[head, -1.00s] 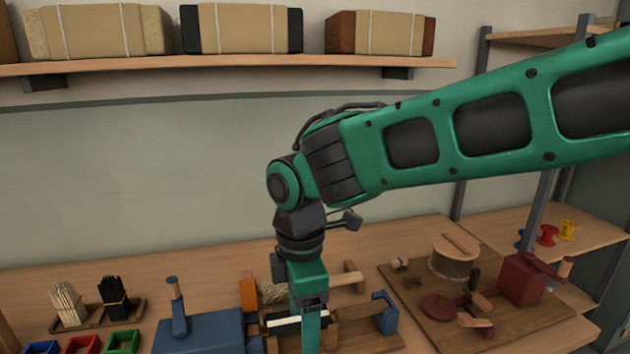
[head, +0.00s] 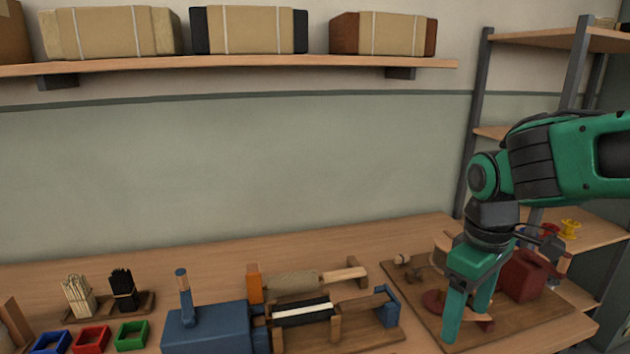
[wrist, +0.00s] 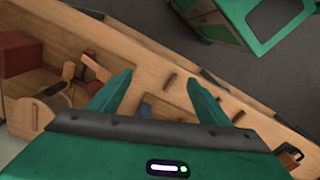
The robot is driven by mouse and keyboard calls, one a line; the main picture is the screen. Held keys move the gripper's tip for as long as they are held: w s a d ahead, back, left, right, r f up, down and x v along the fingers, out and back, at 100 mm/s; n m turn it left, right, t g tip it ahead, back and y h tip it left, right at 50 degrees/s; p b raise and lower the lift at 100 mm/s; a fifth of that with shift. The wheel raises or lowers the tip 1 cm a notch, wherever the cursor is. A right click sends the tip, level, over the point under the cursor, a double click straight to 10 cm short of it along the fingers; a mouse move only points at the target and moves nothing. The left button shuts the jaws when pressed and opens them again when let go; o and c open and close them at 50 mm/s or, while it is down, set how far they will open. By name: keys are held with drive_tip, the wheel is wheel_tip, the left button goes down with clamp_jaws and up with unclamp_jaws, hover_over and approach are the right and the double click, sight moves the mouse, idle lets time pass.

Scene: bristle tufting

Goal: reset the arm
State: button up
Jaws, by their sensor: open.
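My gripper (head: 468,308) is green and points down over the right part of the workbench, in front of the board with the dark red device. Its two fingers are spread with nothing between them. In the wrist view the open fingers (wrist: 160,100) show against the bench and the grey floor. My forearm comes in from the right edge of the head view. The gripper and wrist hide part of the right-hand board and its round wooden part.
A blue machine (head: 208,328) and a wooden fixture holding a black-and-white strip (head: 302,312) stand at the bench's middle. Blue, red and green trays (head: 91,338) and two bristle bundles (head: 122,290) are at left. A shelf with wrapped blocks (head: 265,30) hangs above; a rack (head: 478,130) stands at right.

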drive_tip(key=s+d+f+m, duration=0.3)
drive_tip(key=s+d+m, duration=1)
drive_tip(key=s+d, duration=0.1)
drive_tip(key=shift+s+d+y, duration=0.15)
drive_tip(key=shift+d+y, duration=0.1)
drive_tip(key=shift+y, duration=0.05)
